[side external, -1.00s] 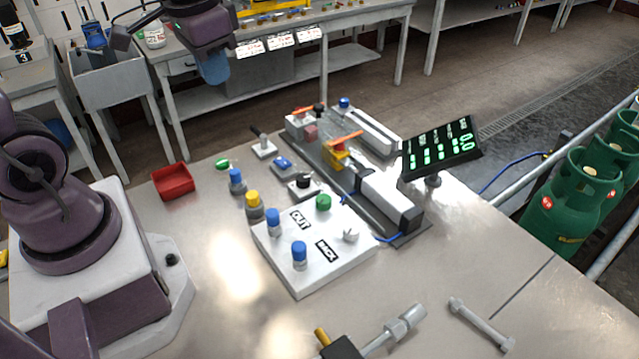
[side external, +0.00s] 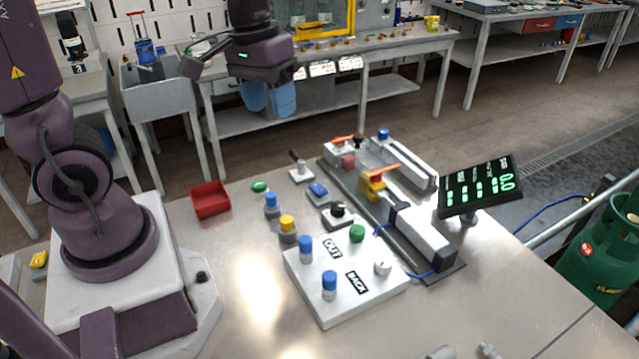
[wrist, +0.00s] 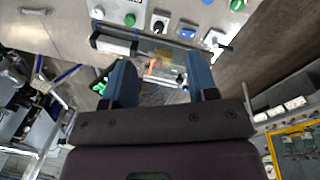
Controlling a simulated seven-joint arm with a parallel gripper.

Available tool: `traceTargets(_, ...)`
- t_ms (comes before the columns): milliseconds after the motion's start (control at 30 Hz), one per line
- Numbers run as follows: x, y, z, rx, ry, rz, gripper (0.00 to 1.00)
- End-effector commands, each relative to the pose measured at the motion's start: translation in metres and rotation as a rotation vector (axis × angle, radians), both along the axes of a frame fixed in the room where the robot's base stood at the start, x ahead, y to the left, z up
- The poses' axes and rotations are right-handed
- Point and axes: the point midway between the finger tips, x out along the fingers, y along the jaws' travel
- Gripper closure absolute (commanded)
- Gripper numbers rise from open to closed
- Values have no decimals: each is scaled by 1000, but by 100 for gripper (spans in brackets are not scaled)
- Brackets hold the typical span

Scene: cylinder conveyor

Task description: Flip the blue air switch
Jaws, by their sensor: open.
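A blue rocker-like switch (side external: 318,190) sits on a small grey base on the metal table, between the black lever switch and the black knob. It also shows in the wrist view as a small blue patch (wrist: 187,33) near the top. My gripper (side external: 270,99) is high above the table's far side, up and left of the blue switch in the side external view. In the wrist view my gripper (wrist: 162,72) shows its two blue fingers spread apart with nothing between them. The switch lies beyond the fingertips, not touching them.
A black lever switch (side external: 299,168), a black knob (side external: 338,211) and a white control box (side external: 350,292) with blue and green knobs surround the switch. The cylinder conveyor (side external: 424,234) and lit display (side external: 480,184) stand right. A red tray (side external: 210,200) lies left.

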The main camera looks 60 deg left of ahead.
Motion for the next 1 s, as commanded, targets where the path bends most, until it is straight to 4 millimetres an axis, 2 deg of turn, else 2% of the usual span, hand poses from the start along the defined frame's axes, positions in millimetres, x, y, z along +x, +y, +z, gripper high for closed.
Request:
traceTargets(33,11,12,-14,-31,54,77,47)
traceTargets(200,43,49,-56,-117,192,347,47)
traceTargets(400,72,97,-117,-186,328,688,47)
traceTargets(533,88,121,-148,-216,375,874,47)
traceTargets(633,105,133,-157,-248,378,992,47)
traceTargets(733,124,133,-143,-302,352,1080,47)
traceTargets(867,122,128,-148,-312,375,1118,47)
traceTargets(1000,122,121,-165,-311,378,1118,47)
